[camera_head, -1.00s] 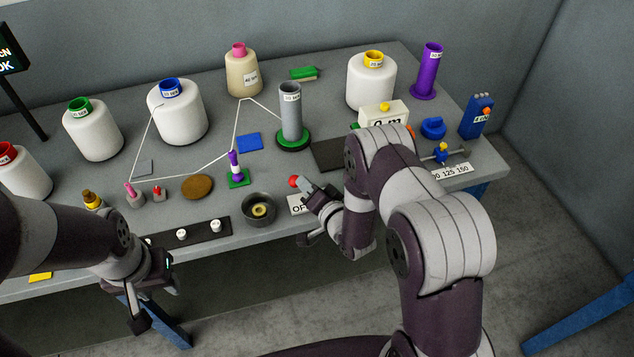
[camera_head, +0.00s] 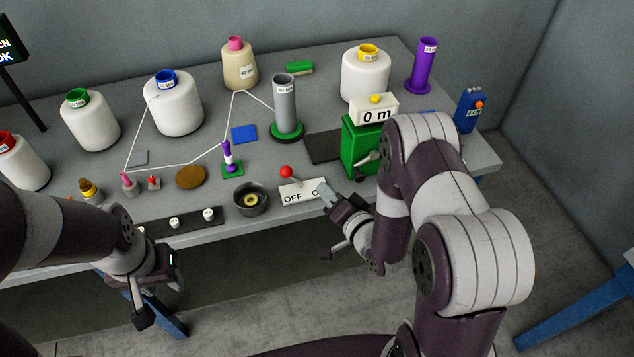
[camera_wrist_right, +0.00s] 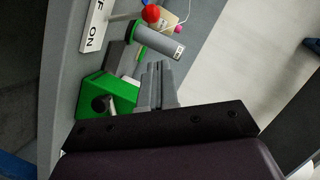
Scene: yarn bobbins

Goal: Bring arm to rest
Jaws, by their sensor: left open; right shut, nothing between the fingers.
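My right gripper (camera_head: 325,193) is shut and empty at the table's front edge, beside the right end of the white OFF/ON switch plate (camera_head: 292,195). Its shut fingers also show in the right wrist view (camera_wrist_right: 158,85). The switch's red-knobbed lever (camera_head: 286,172) leans toward the OFF side in the head view, clear of my fingers. My left gripper (camera_head: 150,300) hangs open and empty in front of the table's front edge at the lower left, pointing down.
A green box (camera_head: 359,150) with a crank and a "0 m" counter (camera_head: 374,110) stands right of the switch. A grey cone (camera_head: 285,105), a dark bowl (camera_head: 250,199) and several white bobbins (camera_head: 176,105) stand on the table (camera_head: 205,70). Open floor lies in front.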

